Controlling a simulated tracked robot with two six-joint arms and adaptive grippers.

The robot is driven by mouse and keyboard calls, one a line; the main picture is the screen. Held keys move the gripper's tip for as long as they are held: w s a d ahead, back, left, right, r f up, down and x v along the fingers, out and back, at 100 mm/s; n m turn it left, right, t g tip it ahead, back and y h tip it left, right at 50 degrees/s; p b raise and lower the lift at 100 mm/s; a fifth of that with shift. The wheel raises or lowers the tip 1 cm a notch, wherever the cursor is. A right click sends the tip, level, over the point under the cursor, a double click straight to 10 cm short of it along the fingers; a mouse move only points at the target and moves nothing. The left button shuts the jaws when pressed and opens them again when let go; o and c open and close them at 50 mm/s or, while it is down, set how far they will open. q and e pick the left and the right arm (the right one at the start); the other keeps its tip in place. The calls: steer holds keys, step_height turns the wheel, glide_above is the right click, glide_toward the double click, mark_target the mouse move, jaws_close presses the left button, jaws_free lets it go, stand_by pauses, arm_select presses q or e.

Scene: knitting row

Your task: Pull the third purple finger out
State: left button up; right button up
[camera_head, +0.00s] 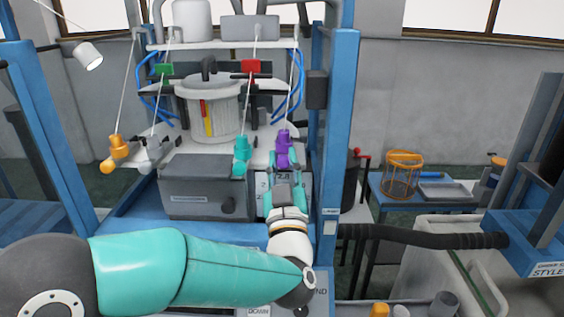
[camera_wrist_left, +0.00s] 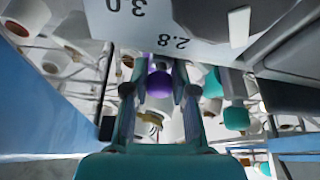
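The purple finger (camera_head: 284,152) hangs from a thread at the right end of a row of coloured fingers, in front of the machine. A teal finger (camera_head: 242,152) is just left of it, then a grey one (camera_head: 155,152) and an orange one (camera_head: 118,148). My left gripper (camera_head: 286,165) is at the purple finger, one jaw on each side. In the left wrist view the purple finger's rounded end (camera_wrist_left: 160,84) sits between the jaws; I cannot tell whether they touch it. The teal finger (camera_wrist_left: 236,118) is close beside. My right gripper is out of view.
A grey box with a knob (camera_head: 205,190) stands below the row. A blue post (camera_head: 340,130) rises close right of my gripper. A label plate (camera_wrist_left: 165,22) is close by in the wrist view. A blue side table (camera_head: 430,200) holds an orange basket (camera_head: 402,175).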

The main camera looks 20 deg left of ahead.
arm_select(q)
jaws_close()
